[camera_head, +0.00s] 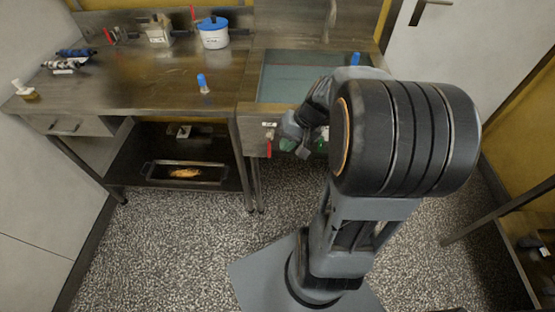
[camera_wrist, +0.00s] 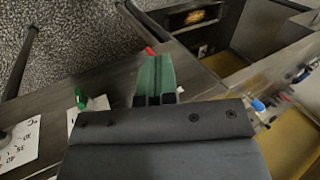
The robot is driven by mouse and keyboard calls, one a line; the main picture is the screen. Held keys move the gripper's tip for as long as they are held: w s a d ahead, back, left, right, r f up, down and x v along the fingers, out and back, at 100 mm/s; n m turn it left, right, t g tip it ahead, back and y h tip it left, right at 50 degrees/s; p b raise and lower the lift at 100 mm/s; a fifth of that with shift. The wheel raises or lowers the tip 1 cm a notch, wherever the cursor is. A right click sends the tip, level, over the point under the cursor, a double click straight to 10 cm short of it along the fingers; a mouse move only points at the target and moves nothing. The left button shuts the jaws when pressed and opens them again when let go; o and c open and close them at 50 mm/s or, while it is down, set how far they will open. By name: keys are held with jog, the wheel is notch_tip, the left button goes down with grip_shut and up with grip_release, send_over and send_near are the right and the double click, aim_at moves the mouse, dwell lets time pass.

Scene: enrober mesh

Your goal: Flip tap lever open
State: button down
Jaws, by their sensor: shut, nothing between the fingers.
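The red tap lever (camera_head: 268,148) hangs down at the front of the sink bench, below a small pale fitting. In the wrist view only a short red piece of the lever (camera_wrist: 150,51) shows, just beyond the fingertips. My gripper (camera_head: 287,145) is in front of the bench, just right of the lever, partly hidden by my own arm. Its green fingers (camera_wrist: 155,76) are together and hold nothing. Whether they touch the lever cannot be told, as they hide part of it in the wrist view.
The sink basin (camera_head: 300,82) is behind my arm. A green knob (camera_wrist: 82,99) and white labels (camera_wrist: 20,145) with numbers sit on the bench front. A tray (camera_head: 150,172) is on the lower shelf. A white pot (camera_head: 214,38) with a blue lid stands on the worktop.

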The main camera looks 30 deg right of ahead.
aim_at(269, 144)
jog(key=w+d+f+m+t+y+b, duration=0.2)
jog(key=d+f+m+t+b, duration=0.1)
jog(key=d+f, duration=0.6)
jog(key=shift+w+d+m+t, duration=0.25)
jog(key=shift+d+m+t, duration=0.15)
jog(key=shift+d, duration=0.45)
jog(key=shift+f, duration=0.15)
jog(key=shift+w+a+r+b+x, duration=0.25)
jog(key=shift+r+x, duration=0.1)
jog(key=shift+x, duration=1.8)
jog(key=shift+w+a+r+b+x, duration=0.15)
jog(key=shift+a+r+x, duration=0.2)
jog(key=shift+x, duration=1.85)
jog(key=shift+w+a+r+b+x, duration=0.2)
jog(key=shift+r+x, duration=0.15)
jog(key=shift+x, duration=1.8)
